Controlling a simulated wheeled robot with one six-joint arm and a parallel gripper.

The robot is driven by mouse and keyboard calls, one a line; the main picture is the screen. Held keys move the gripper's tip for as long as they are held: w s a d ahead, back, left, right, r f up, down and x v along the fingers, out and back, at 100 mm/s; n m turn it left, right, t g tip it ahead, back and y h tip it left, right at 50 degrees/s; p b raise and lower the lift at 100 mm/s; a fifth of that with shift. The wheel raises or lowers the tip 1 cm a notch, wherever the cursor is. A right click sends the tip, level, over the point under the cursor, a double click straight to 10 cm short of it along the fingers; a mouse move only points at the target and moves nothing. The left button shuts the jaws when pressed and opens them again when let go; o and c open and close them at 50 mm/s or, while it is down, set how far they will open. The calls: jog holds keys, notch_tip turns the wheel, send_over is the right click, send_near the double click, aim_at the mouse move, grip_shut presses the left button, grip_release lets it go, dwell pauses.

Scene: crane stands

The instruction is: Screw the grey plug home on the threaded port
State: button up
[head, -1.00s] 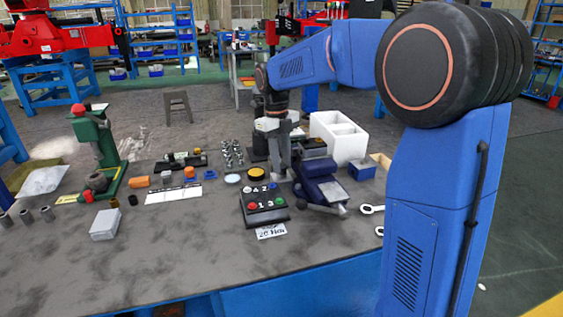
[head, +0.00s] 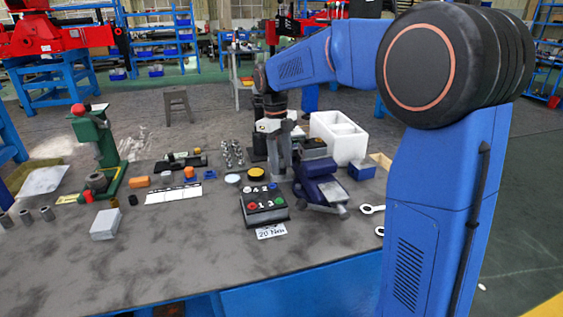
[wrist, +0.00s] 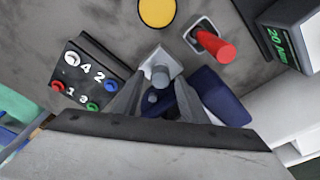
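My gripper (wrist: 161,76) points down beside the blue device (head: 322,190) at the middle of the bench. In the wrist view its two dark fingers stand apart, one on each side of a small grey cylinder (wrist: 160,77). The cylinder is in front of a pale square block (wrist: 156,60). Another small grey round part (wrist: 152,98) shows between the fingers. I cannot tell which of these is the plug or the threaded port, nor whether the fingers touch the cylinder. The blue device also shows in the wrist view (wrist: 224,104), right of the fingers.
A box with numbered buttons (head: 265,205) stands left of the blue device. A yellow round button (wrist: 157,12) and a red handle (wrist: 214,45) lie beyond the fingers. A white bin (head: 340,138) stands behind right.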

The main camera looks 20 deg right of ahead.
jog(key=n, duration=0.7)
jog(key=shift+n+t+h, duration=0.3)
jog(key=shift+n+t, duration=0.1)
jog(key=n, duration=0.4)
jog(key=shift+t, duration=0.3)
jog(key=n, duration=0.3)
jog(key=shift+n, duration=0.4)
jog(key=n+t, duration=0.1)
jog(key=n, duration=0.6)
jog(key=shift+n+y, duration=0.7)
jog(key=shift+n, duration=2.5)
